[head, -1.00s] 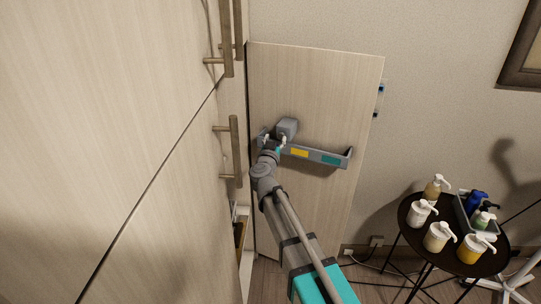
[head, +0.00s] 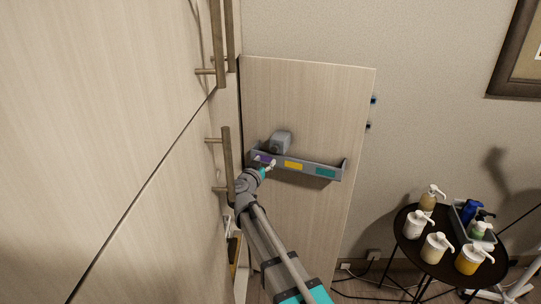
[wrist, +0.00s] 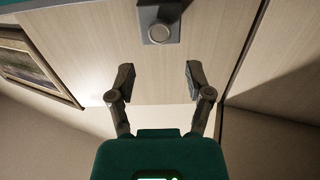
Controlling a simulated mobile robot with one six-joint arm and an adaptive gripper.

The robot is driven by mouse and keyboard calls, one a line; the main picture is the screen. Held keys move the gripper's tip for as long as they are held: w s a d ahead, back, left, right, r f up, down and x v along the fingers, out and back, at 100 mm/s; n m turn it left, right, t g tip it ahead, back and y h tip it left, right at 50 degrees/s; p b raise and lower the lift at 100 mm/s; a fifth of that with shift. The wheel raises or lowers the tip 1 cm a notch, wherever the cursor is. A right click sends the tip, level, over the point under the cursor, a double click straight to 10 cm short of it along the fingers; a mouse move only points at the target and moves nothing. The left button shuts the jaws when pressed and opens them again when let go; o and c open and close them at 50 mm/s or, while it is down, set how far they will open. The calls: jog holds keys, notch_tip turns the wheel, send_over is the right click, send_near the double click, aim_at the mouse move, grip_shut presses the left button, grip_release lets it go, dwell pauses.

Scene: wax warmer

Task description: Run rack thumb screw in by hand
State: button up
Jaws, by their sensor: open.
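A grey rack (head: 318,172) with purple, yellow and teal labels is fixed across the open cabinet door (head: 310,100). A grey block (head: 281,142) sits at its upper left. In the wrist view, a round grey knob on a square grey plate (wrist: 159,33), which looks like the thumb screw, is at the top centre. My gripper (wrist: 159,80) is open and empty, its two fingers apart, with the knob beyond the tips in line with the gap. In the head view my gripper (head: 267,168) is at the rack's left end. The screw is not clear there.
Tall cabinet fronts with long bar handles (head: 226,160) stand close at left of my arm. A small dark round table (head: 455,265) with several pump bottles is at lower right. A framed picture (wrist: 35,65) hangs on the wall.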

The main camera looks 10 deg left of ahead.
aim_at(274, 150)
jog(key=shift+w+d, duration=0.25)
jog(key=shift+w, duration=0.95)
jog(key=shift+w+d, duration=0.2)
jog(key=shift+w, duration=0.95)
jog(key=shift+w+d, duration=0.25)
jog(key=shift+w, duration=0.95)
jog(key=shift+w, duration=0.2)
jog(key=c, duration=0.8)
jog(key=m, duration=0.5)
jog(key=shift+d, duration=0.1)
jog(key=m, duration=0.6)
jog(key=shift+m, duration=0.3)
jog(key=m, duration=1.1)
jog(key=o, duration=0.8)
